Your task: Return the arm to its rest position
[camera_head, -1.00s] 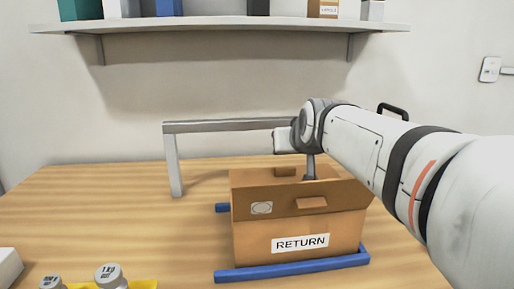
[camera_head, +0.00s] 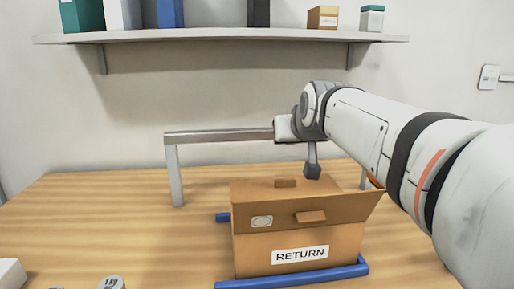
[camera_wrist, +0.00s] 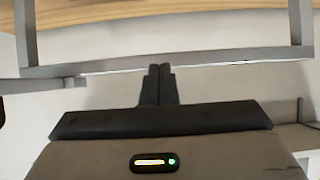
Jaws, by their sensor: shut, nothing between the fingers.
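My gripper (camera_head: 312,172) hangs from my white arm just above the back right part of the brown RETURN box in the head view. Its fingers look closed and hold nothing. In the wrist view the two dark fingers (camera_wrist: 160,85) are pressed together, with the grey metal bar (camera_wrist: 190,62) beyond them. The brown box (camera_head: 300,240) stands upright on the table with its front flap tilted; its inside is mostly hidden. A status light (camera_wrist: 155,162) shows on my gripper body.
The box sits between blue rails (camera_head: 295,279) on the wooden table (camera_head: 110,215). A grey metal frame (camera_head: 220,135) stands behind it. A wall shelf (camera_head: 220,37) holds binders and small boxes. A weight (camera_head: 111,283) and a white object (camera_head: 10,273) are at the front left.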

